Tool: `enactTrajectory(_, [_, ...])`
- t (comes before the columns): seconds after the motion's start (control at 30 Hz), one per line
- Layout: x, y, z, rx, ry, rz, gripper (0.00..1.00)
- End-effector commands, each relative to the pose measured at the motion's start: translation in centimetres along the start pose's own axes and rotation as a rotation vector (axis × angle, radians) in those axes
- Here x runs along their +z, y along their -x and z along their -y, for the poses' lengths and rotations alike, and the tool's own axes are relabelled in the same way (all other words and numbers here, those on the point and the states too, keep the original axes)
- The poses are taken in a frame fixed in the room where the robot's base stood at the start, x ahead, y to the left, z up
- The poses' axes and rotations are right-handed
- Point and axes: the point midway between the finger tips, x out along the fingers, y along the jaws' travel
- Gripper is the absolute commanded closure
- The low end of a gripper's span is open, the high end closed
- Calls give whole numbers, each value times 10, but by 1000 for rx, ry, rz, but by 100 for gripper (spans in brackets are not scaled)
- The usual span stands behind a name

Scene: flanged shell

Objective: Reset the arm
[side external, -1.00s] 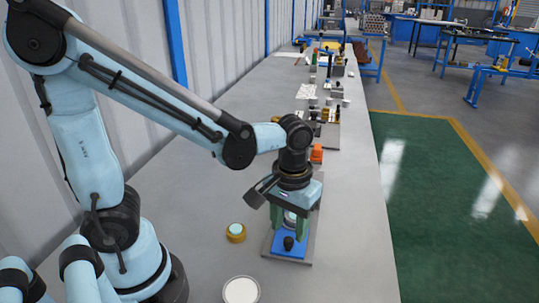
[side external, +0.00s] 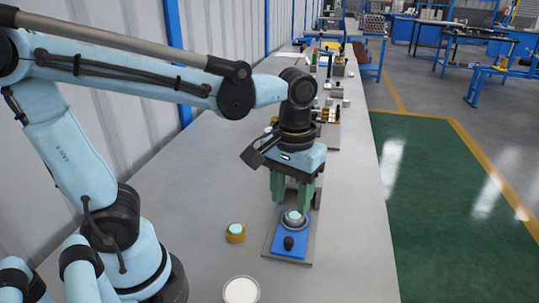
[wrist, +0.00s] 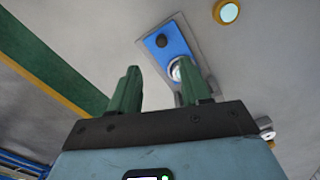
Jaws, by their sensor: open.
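My gripper (side external: 291,204) is open, with its green fingers pointing down just above the blue fixture (side external: 290,243). The fingers also show in the wrist view (wrist: 159,72), apart and with nothing between them. A metal flanged piece with a pale teal centre (side external: 293,218) sits on the fixture's far end. In the wrist view this piece (wrist: 176,70) is partly hidden by one finger. A black knob (side external: 288,243) stands on the near end of the blue plate, and the plate lies on a grey base.
A brass ring with a teal top (side external: 235,232) stands left of the fixture. A round white-topped dish (side external: 240,290) is at the front. Several small parts and fixtures line the bench behind my gripper. The bench's right strip is clear.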

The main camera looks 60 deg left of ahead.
Motion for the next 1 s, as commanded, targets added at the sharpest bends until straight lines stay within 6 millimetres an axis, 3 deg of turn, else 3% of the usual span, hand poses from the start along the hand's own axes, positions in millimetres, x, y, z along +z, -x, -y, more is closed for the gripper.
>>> enactTrajectory(0.23, [-3,-2,10,48,-55,-84,53])
enactTrajectory(0.7, [-26,-5,48,125,-357,-581,53])
enactTrajectory(1.0, [-28,-4,50,119,-381,-618,53])
